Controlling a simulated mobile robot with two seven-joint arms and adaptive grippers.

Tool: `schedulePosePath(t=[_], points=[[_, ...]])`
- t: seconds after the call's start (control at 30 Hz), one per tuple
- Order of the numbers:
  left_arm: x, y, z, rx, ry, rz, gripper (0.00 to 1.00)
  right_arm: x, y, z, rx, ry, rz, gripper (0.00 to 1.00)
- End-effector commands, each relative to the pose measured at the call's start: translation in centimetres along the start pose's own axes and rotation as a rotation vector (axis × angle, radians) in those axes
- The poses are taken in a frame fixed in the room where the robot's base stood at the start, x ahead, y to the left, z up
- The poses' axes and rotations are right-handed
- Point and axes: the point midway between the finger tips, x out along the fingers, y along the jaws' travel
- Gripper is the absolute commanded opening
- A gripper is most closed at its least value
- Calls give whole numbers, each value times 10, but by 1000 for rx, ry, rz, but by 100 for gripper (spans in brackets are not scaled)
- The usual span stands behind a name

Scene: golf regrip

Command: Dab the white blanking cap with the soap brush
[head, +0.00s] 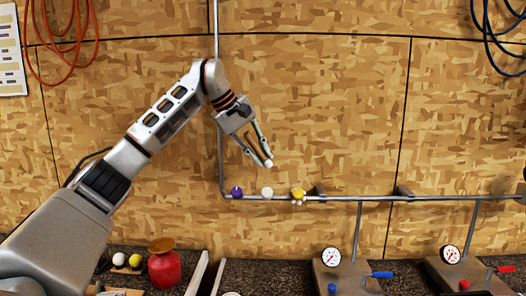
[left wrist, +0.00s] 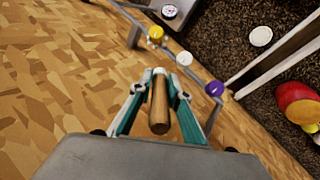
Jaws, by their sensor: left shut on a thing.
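My left gripper (head: 262,155) reaches in front of the wood-panel wall and is shut on the soap brush. The brush has a wooden handle (left wrist: 158,108) and a pale tip (left wrist: 158,71) that points away from the palm in the left wrist view. In the head view its pale end (head: 268,163) shows just above the white blanking cap (head: 267,191), with a gap in the picture. The white cap sits on the grey pipe between a purple cap (head: 237,192) and a yellow one (head: 298,194). It also shows in the left wrist view (left wrist: 184,58). My right gripper is out of view.
The grey pipe (head: 360,199) runs along the wall. Below are two gauges (head: 331,257) on stands, a blue lever (head: 380,275), a red pot (head: 165,268) and two balls. A round white disc (left wrist: 261,36) lies on the dark bench.

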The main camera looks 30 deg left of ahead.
Motion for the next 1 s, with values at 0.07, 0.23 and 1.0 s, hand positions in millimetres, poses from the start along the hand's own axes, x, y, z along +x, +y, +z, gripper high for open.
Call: schedulePosePath(t=[0.07,0.23,1.0], points=[[8,-5,1,0,-2,-1,0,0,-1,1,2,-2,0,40],[22,-15,3,0,-2,-1,0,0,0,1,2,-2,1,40],[40,-27,5,1,-1,1,0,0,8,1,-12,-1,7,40]])
